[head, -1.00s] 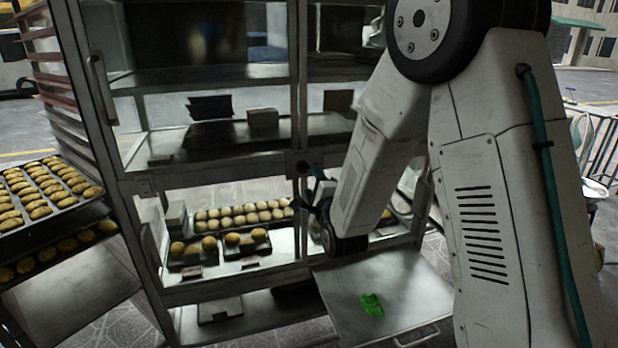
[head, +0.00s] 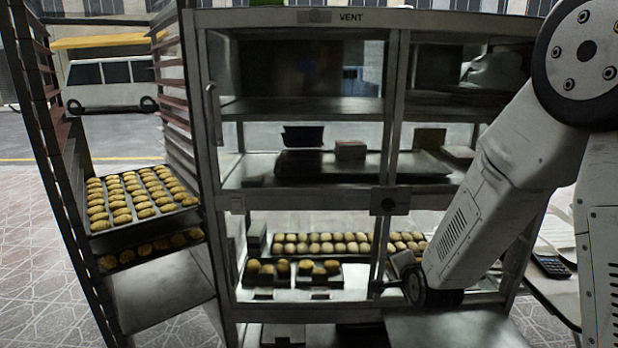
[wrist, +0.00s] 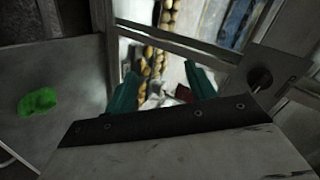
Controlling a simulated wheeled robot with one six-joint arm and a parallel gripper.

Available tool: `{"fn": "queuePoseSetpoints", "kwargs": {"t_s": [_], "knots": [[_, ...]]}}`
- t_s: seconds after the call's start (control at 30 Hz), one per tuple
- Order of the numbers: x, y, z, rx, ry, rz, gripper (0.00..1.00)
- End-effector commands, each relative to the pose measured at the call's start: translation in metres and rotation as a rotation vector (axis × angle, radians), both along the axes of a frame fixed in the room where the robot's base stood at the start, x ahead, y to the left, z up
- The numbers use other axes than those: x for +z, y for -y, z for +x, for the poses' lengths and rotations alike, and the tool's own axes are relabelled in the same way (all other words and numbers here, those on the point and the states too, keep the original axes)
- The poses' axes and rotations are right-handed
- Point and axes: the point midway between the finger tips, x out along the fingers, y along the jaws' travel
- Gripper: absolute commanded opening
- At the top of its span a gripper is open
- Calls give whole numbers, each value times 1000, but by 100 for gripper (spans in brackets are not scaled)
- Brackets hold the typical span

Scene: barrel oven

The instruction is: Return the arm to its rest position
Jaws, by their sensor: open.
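My arm (head: 495,195) reaches down from the right in the head view, its end in front of the cabinet's lower right section. My gripper shows in the wrist view (wrist: 163,84) with two teal fingers spread apart and nothing between them. Behind the fingers are the glass cabinet's (head: 310,197) frame and rows of buns. In the head view the fingers are small and dark and hard to make out.
A rack on the left holds a tray of buns (head: 140,203). Trays of buns (head: 320,243) fill the cabinet's lower shelf. A grey table (head: 445,328) stands below my arm's end. A green object (wrist: 38,102) lies on a grey surface. A calculator (head: 551,265) lies at right.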

Motion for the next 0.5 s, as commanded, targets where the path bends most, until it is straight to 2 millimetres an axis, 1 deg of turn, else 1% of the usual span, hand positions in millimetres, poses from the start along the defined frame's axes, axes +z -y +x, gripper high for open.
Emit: {"fn": "queuePoseSetpoints", "kwargs": {"t_s": [0.13, 0.27, 0.3, 0.37, 0.4, 0.47, 0.5], "knots": [[-3, 1, -46, 180, -259, -203, 55], [10, 4, -97, 374, -466, -346, 55], [17, 6, -114, 439, -524, -384, 55], [29, 8, -142, 539, -604, -435, 55], [39, 10, -161, 607, -654, -464, 55], [54, 13, -191, 709, -723, -501, 55], [65, 15, -211, 774, -763, -522, 55]]}}
